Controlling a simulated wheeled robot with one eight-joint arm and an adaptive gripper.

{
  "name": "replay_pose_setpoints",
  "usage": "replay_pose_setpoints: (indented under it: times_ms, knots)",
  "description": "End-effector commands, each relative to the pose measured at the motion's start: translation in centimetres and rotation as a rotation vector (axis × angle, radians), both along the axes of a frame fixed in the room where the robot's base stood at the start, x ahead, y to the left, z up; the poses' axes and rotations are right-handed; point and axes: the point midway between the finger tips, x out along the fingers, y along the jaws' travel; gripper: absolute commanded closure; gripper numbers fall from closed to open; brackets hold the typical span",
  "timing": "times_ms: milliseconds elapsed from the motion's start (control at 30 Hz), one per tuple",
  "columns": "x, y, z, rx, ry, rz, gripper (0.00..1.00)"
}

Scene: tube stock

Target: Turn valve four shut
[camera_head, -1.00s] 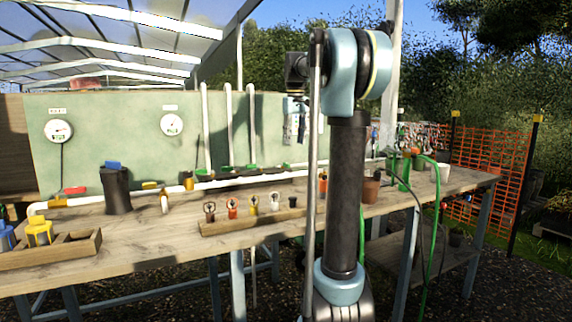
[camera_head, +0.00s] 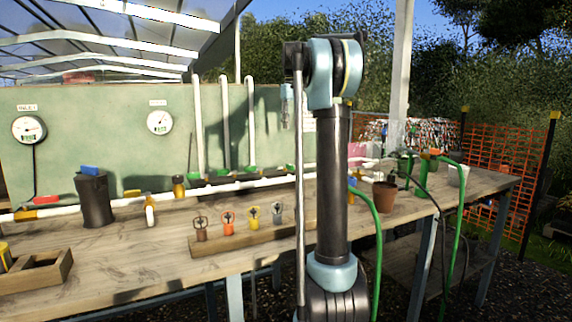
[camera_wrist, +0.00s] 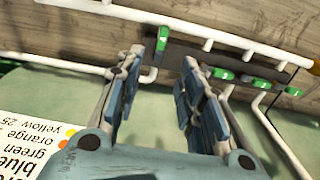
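Green valve handles sit along the white pipework at the back of the bench. In the head view they show near the feet of the upright pipes, one at the left upright (camera_head: 198,174) and one at the right (camera_head: 250,169). In the wrist view several green handles line the pipe, including a middle one (camera_wrist: 224,74) and one to its right (camera_wrist: 261,83). Their markings are too small to tell which is valve four. My gripper (camera_wrist: 174,52) has its fingers apart with nothing between them. In the head view it hangs mostly hidden beside my arm, above the bench.
A wooden block with coloured round handles (camera_head: 227,222) stands at the front of the bench. A dark canister (camera_head: 94,200), a brown pot (camera_head: 384,195) and green hoses (camera_head: 456,235) are nearby. A printed sheet (camera_wrist: 35,135) shows in the wrist view.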

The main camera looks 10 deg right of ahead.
Motion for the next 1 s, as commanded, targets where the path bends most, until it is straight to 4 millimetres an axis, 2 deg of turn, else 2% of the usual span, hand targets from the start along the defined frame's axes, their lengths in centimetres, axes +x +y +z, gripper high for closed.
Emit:
replay_pose_setpoints:
  times_ms: [167, 400, 800, 1000]
  knots:
    - [0.0, 1.0, -1.6, 0.0, 0.0, 0.012, 0.65]
    - [0.0, 1.7, -5.6, 0.0, 0.0, 0.02, 0.65]
    - [0.0, 1.9, -12.6, 0.0, 0.0, 0.022, 0.65]
    - [0.0, 1.9, -15.4, 0.0, 0.0, 0.022, 0.65]
